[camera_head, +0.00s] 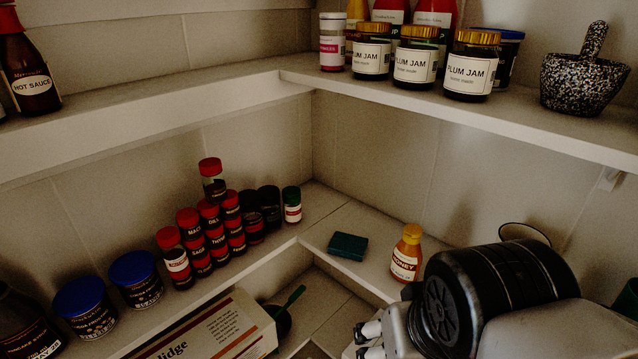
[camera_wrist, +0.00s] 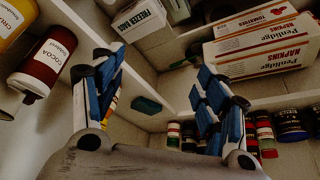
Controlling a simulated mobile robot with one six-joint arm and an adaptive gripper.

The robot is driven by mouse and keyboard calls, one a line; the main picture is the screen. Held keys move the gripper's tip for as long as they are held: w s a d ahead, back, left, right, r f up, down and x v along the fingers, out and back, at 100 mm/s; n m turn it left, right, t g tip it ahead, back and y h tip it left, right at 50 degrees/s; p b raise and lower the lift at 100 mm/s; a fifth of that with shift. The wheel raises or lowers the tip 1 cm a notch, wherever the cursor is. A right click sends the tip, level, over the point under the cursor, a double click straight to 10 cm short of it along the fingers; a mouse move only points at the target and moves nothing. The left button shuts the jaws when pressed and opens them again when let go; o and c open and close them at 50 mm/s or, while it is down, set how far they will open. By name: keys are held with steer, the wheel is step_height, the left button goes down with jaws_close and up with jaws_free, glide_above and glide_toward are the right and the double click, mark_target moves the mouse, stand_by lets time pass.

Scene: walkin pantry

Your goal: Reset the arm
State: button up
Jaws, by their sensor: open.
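My gripper (camera_wrist: 160,92) shows in the wrist view, its two blue-padded fingers spread wide apart with nothing held between them. In the head view my arm (camera_head: 500,292) fills the lower right, with black and grey links. It is in front of the corner shelf, close to the honey bottle (camera_head: 406,255); whether they touch I cannot tell. Only a small part of the gripper shows at the bottom edge there. A dark green sponge (camera_head: 347,245) lies on the shelf left of the honey. The sponge also appears between the fingers in the wrist view (camera_wrist: 146,106), apart from them.
Stacked red-capped spice jars (camera_head: 207,235) and blue-lidded tubs (camera_head: 136,280) line the left shelf. Plum jam jars (camera_head: 415,57) and a mortar (camera_head: 581,83) stand on the upper right shelf, above my arm. A napkin box (camera_wrist: 262,50) and a cocoa bottle (camera_wrist: 43,65) show in the wrist view.

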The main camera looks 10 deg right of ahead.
step_height(320, 180, down, 9)
steer(key=s+a+b, duration=0.1)
steer(key=s+b, duration=0.1)
steer(key=b, duration=0.5)
steer(key=shift+s+f+n, duration=0.15)
steer(key=shift+s+n, duration=0.2)
steer(key=shift+n, duration=0.05)
stand_by(0.4)
